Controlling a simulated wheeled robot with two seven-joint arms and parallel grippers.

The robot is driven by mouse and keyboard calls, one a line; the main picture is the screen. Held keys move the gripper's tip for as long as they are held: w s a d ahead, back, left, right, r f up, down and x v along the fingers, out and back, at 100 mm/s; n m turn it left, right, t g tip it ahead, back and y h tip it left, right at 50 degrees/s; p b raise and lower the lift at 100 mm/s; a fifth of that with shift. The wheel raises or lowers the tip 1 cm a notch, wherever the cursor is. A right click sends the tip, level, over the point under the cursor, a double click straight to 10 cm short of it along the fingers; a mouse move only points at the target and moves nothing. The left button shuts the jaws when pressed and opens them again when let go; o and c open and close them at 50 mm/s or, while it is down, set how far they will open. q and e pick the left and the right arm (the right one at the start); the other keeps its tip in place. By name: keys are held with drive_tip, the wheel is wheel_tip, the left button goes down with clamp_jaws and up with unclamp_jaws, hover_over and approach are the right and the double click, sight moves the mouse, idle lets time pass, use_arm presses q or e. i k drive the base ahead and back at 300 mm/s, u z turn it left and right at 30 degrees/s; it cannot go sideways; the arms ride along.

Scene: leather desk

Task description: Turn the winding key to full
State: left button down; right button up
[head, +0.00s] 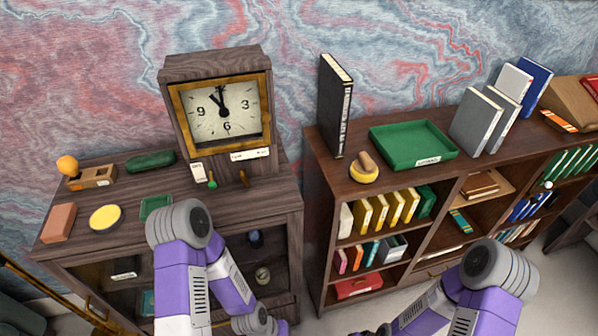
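A wooden clock (227,110) with a brass-coloured square frame stands on the dark wood cabinet at the left. Its hands point near 11 and 12. Below the face, a small brown key-like piece (244,178) sticks out at the front; it may be the winding key, but its exact setting is too small to read. Left of it is a small piece with a green tip (212,184). Both of my purple and grey arms bend at the lower part of the view. Neither gripper shows; both are below the picture's lower edge.
The cabinet top (180,190) also holds an orange block (59,222), a yellow disc (105,217), a green dish (156,206) and a green case (151,160). A bookcase with a green tray (413,145) and a black book (335,105) stands to the right, across a narrow gap.

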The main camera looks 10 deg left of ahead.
sight(242, 173)
drive_tip(key=z, duration=1.1)
drive_tip(key=k, duration=1.05)
drive_tip(key=u, duration=1.3)
drive_tip(key=i, duration=0.5)
drive_tip(key=u, duration=0.05)
